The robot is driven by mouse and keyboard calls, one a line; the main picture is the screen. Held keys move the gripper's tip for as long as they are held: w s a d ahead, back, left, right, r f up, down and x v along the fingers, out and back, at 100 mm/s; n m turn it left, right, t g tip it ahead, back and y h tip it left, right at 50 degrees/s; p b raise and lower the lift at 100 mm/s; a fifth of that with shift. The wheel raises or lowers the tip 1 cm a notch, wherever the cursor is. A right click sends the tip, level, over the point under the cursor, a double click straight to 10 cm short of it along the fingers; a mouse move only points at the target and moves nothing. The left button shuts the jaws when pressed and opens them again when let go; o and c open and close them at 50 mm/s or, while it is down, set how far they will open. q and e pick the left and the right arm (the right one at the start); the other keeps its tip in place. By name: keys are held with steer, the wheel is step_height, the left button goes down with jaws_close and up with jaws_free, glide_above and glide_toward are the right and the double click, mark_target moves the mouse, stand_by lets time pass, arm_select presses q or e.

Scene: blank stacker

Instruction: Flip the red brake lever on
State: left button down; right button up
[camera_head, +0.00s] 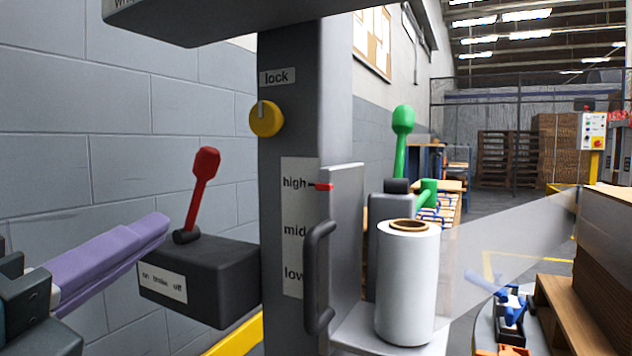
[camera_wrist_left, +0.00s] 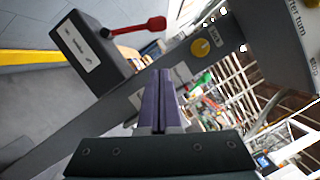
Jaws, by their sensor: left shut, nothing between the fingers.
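The red brake lever (camera_head: 203,175) rises from a dark grey box (camera_head: 215,280) on the left side of the grey column. It leans a little right, toward the "off" end of the box's "on brake off" label (camera_head: 163,282). It also shows in the left wrist view (camera_wrist_left: 142,26), beyond my fingers and apart from them. My left gripper (camera_head: 166,222), with purple fingers, is shut and empty just left of the lever's base. In the wrist view its fingers (camera_wrist_left: 158,74) lie together. I do not see my right gripper.
The grey column (camera_head: 285,130) carries a yellow lock knob (camera_head: 265,118) and a black handle (camera_head: 318,275). A white film roll (camera_head: 408,285) and a green lever (camera_head: 403,130) stand to its right. A grey block wall (camera_head: 90,120) is behind the lever.

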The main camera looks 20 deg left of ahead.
mark_target(198, 196)
arm_select(q)
steer(key=shift+s+a+r+b+x, duration=0.15)
steer(key=shift+a+x, duration=0.25)
steer(key=shift+x, duration=1.7)
steer(key=shift+s+a+r+b+x, duration=0.1)
steer(key=shift+a+r+x, duration=0.25)
steer(key=shift+x, duration=1.8)
steer(key=shift+s+a+r+b+x, duration=0.15)
steer(key=shift+a+x, duration=0.3)
steer(key=shift+x, duration=1.65)
steer(key=shift+w, duration=0.1)
